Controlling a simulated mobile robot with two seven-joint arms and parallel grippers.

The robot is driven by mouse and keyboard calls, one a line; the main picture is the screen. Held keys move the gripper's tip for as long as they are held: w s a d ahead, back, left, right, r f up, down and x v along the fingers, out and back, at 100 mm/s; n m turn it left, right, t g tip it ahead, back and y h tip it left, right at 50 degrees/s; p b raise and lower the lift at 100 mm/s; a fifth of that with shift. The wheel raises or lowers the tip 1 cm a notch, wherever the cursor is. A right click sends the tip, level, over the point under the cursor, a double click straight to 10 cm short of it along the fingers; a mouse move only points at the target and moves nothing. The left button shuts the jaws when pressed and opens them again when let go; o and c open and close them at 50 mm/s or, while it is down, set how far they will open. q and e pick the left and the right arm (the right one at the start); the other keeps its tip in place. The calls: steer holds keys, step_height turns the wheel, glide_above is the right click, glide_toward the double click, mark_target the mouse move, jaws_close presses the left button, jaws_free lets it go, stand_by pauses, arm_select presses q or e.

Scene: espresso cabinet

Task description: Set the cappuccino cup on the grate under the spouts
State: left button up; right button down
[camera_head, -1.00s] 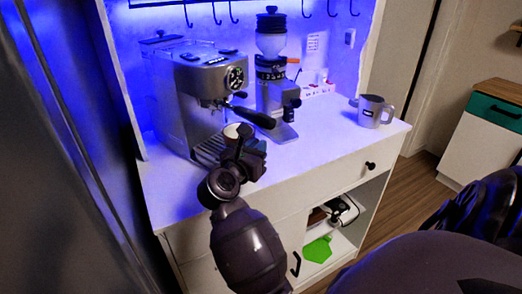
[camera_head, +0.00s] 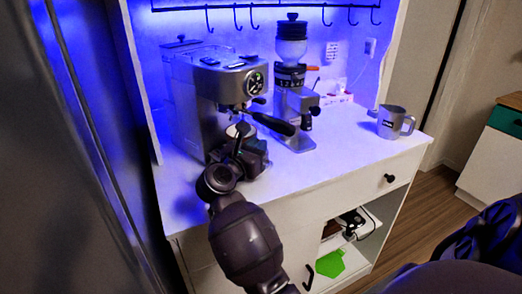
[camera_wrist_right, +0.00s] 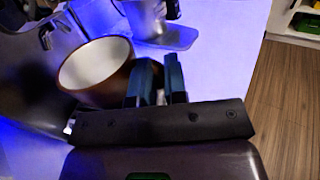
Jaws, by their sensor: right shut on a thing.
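The cappuccino cup (camera_head: 240,130), brown outside and pale inside, is in my right gripper (camera_head: 246,152) at the front of the espresso machine (camera_head: 212,95). In the right wrist view the empty cup (camera_wrist_right: 95,66) is upright or nearly so, beside the two fingers of the right gripper (camera_wrist_right: 157,82). These fingers are shut on its handle side. The cup is below the portafilter (camera_head: 274,123). The grate is mostly hidden behind my gripper and the cup, so I cannot tell whether the cup touches it. My left gripper is not in view.
A grinder (camera_head: 291,75) stands close to the right of the machine, and its base shows in the right wrist view (camera_wrist_right: 165,36). A grey mug (camera_head: 392,122) stands at the counter's right end. The white counter (camera_head: 345,150) is clear between them.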

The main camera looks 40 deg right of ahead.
steer(key=shift+w+a+f+b, duration=0.15)
steer(key=shift+w+b, duration=0.25)
steer(key=shift+w, duration=0.8)
steer(key=shift+f, duration=0.1)
steer(key=c, duration=1.1)
jaws_free()
steer(key=shift+a, duration=0.15)
